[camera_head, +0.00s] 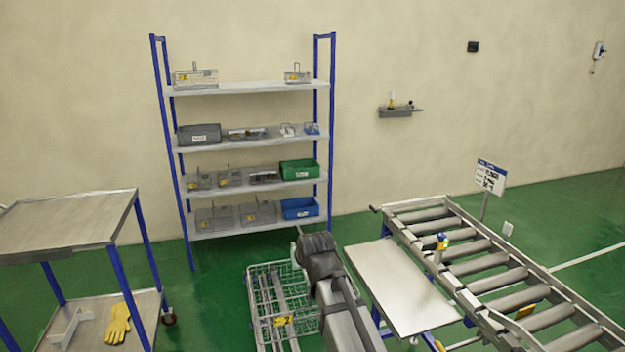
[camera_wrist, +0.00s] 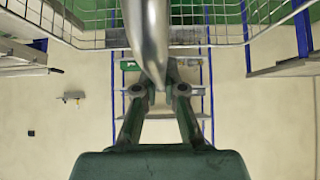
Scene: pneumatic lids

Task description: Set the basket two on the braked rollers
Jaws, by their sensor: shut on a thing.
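A wire basket (camera_head: 262,308) with long metal bars inside and a yellow tag hangs at the lower middle of the head view, left of the steel table. My gripper (camera_wrist: 159,88) is shut on the basket at this bar. In the head view my arm hides the fingers and the basket's right side. The roller conveyor (camera_head: 463,249) stands to the right, apart from the basket. A yellow-topped fitting (camera_head: 442,242) sits on its near side rail.
A steel-topped table (camera_head: 400,288) stands between my arm and the rollers. A signpost (camera_head: 490,178) rises behind the conveyor. A blue-post shelf rack (camera_head: 245,137) with baskets and bins is at the back. A two-deck cart (camera_head: 70,222) with yellow gloves (camera_head: 118,323) is at left.

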